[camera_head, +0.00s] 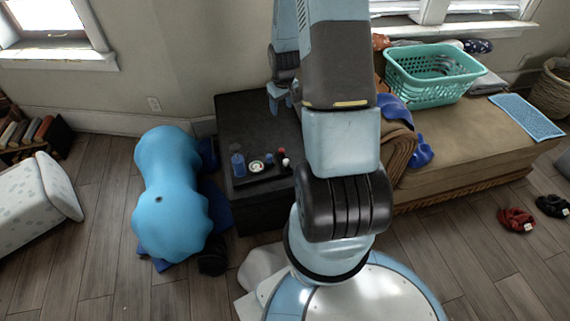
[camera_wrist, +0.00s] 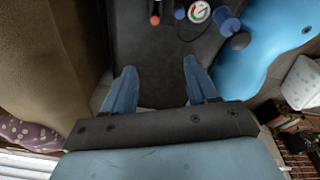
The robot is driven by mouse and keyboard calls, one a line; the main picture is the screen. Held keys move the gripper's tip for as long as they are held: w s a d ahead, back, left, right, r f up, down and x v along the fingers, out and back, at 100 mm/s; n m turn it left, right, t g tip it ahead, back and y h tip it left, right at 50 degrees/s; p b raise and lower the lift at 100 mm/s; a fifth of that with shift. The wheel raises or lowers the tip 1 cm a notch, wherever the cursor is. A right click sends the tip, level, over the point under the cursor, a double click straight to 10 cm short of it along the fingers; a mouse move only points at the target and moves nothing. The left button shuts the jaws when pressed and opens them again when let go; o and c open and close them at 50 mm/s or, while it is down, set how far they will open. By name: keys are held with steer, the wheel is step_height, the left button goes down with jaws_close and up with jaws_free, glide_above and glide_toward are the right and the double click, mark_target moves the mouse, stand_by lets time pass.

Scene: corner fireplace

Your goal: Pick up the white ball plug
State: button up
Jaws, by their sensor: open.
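A small white ball (camera_head: 286,162), likely the white ball plug, sits at the right end of a dark tray (camera_head: 243,181) on a black box-like table (camera_head: 238,118). A small red thing (camera_head: 281,151) is right behind it. I cannot make out the white ball in the wrist view. My gripper (camera_head: 280,99) is over the back part of the table, behind the tray. In the wrist view my gripper (camera_wrist: 158,66) has its two blue fingers wide apart with nothing between them, and the small things lie beyond the fingertips at the top edge.
A blue cylinder (camera_head: 238,165) and a round gauge (camera_head: 256,167) share the tray. A large blue shape (camera_head: 170,190) stands left of the table. A brown bench (camera_head: 475,135) with a teal basket (camera_head: 430,75) is at right. The table's back part looks bare.

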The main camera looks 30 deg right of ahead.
glide_toward(286, 160)
steer(key=shift+g+y, duration=0.4)
steer(key=f, duration=0.1)
steer(key=d+f, duration=0.1)
steer(key=f, duration=0.1)
steer(key=shift+w+d+f, duration=0.15)
steer(key=shift+w+f, duration=0.2)
steer(key=shift+f, duration=0.05)
steer(key=shift+w+a+f, duration=0.15)
steer(key=shift+f, duration=0.7)
steer(key=shift+w+a+f, duration=0.1)
steer(key=shift+w+f, duration=0.1)
steer(key=shift+f, duration=0.65)
steer(key=shift+w+a+f, duration=0.15)
steer(key=shift+f, duration=0.7)
steer(key=shift+c, duration=0.2)
jaws_close()
steer(key=shift+r, duration=0.1)
